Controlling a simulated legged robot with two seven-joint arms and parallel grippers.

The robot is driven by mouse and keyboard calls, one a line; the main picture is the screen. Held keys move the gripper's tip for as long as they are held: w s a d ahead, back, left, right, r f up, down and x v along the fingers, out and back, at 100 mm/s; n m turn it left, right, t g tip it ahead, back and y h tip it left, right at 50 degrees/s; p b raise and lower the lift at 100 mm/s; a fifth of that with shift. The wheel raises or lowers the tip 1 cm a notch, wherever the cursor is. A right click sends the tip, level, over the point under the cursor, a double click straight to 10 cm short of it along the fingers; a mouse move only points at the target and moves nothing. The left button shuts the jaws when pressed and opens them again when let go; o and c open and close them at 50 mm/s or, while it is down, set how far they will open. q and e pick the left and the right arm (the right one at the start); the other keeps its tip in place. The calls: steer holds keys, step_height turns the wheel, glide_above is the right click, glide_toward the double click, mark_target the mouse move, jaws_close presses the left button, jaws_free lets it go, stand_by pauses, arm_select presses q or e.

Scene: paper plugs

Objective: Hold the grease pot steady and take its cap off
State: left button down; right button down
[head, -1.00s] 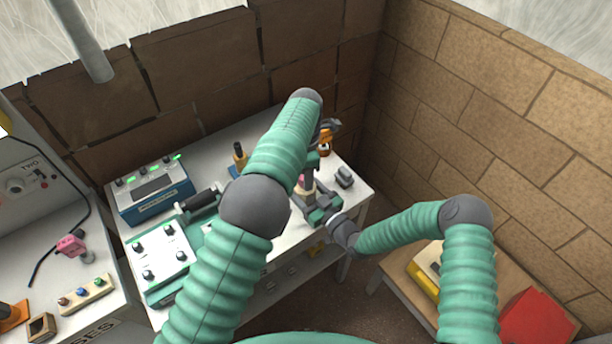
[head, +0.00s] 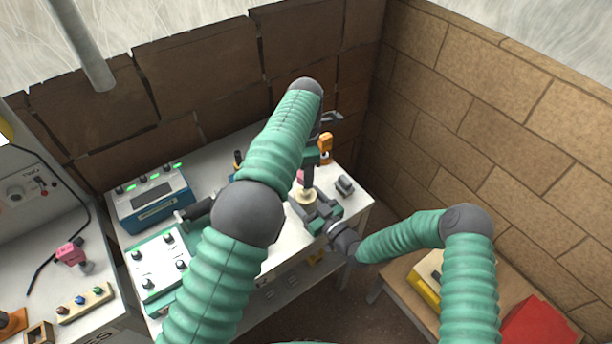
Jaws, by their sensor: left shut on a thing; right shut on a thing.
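The grease pot (head: 305,197) is a small cream-coloured pot near the right front of the white table. My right gripper (head: 314,209) is shut around its body, low at the table top. My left gripper (head: 308,184) comes down from above and is shut at the pot's top, on the cap. The cap is small and mostly hidden by the dark fingers. I cannot tell whether a gap separates cap and pot.
A grey block (head: 344,186) sits right of the pot and an orange-and-dark item (head: 325,146) behind it. A blue device (head: 152,198) and a pale control box (head: 158,262) stand left. A lower side table (head: 395,283) holds yellow and red things.

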steer(key=shift+c, duration=1.6)
jaws_free()
